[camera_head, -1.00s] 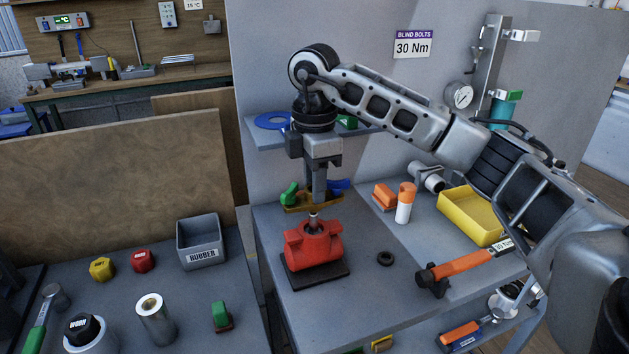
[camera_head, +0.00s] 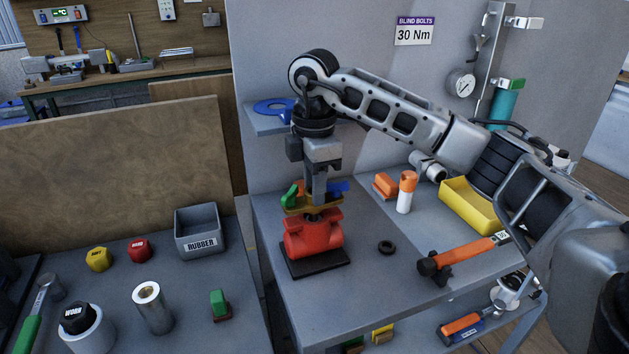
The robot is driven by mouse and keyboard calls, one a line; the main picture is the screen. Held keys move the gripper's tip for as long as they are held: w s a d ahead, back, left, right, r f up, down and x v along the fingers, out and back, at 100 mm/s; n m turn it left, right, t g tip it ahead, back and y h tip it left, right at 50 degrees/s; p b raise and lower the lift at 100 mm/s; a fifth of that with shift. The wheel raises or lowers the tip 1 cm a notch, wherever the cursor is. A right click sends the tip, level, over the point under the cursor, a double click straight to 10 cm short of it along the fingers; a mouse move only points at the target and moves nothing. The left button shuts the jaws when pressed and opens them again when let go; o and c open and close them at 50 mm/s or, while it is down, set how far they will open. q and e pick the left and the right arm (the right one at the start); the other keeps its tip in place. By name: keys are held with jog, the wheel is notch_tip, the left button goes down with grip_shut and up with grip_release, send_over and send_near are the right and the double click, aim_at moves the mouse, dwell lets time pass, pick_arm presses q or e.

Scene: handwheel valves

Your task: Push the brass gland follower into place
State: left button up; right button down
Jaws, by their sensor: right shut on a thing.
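The red valve body (camera_head: 313,237) stands upright on a dark base plate at the near left of the grey bench. My right gripper (camera_head: 318,197) points straight down over it and is shut on the brass gland follower (camera_head: 298,206). The follower is a flat brass-coloured piece, roughly level, right at the top of the valve body. The fingers hide its middle, and the valve stem is hidden too. I cannot tell whether the follower touches the body or sits just above it. My left gripper is not in view.
A blue handwheel (camera_head: 273,107) rests on the shelf behind. Green and blue parts show beside the fingers.

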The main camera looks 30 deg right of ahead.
jog(key=shift+f+b, duration=0.75)
jog(key=shift+f, duration=0.75)
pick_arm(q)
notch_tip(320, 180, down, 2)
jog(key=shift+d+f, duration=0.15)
pick_arm(e)
jog(key=c, duration=1.1)
grip_release()
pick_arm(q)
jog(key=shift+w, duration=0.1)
pick_arm(e)
jog(key=shift+o, duration=0.2)
jog(key=shift+r, duration=0.85)
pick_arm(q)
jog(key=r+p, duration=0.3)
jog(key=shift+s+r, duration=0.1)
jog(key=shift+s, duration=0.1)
pick_arm(e)
notch_tip(320, 180, up, 15)
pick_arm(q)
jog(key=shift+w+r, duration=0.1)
pick_arm(e)
jog(key=shift+f, duration=0.15)
